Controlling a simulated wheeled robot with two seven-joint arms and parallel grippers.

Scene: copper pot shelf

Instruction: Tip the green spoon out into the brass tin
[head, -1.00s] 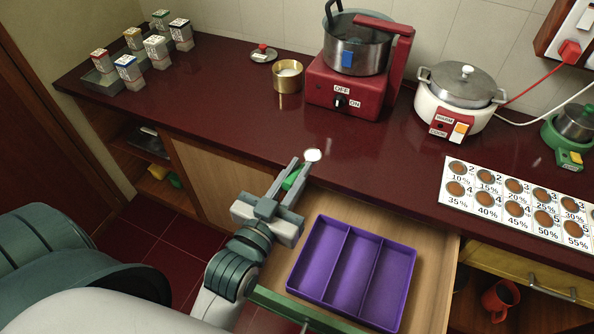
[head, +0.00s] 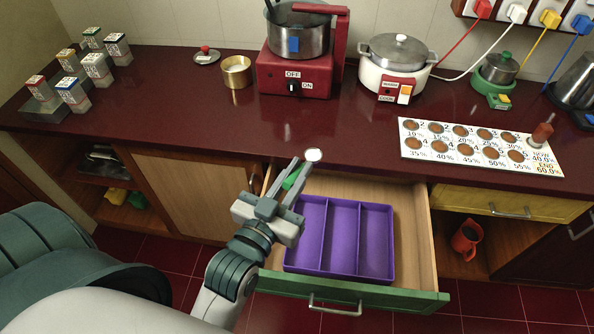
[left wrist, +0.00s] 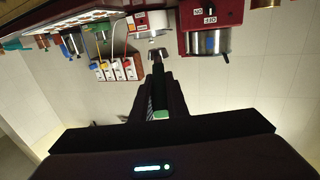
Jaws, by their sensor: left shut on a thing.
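The brass tin (head: 236,78) stands upright on the dark red counter, left of the red burner, in the head view. My left gripper (head: 298,174) is shut on the green spoon (head: 291,180), whose handle lies between the fingers. The spoon's round bowl (head: 313,155) points away from me and shows white on top; it looks about level. The spoon is over the counter's front edge, to the right of the tin and nearer me, well apart from it. In the left wrist view the green handle (left wrist: 161,114) shows between the fingers. My right gripper is not in view.
The red burner (head: 292,82) with a pot (head: 298,40) stands behind, beside a white cooker (head: 393,75). Several labelled blocks stand at the left. An open drawer with a purple tray (head: 340,270) lies below the gripper. The counter between spoon and tin is clear.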

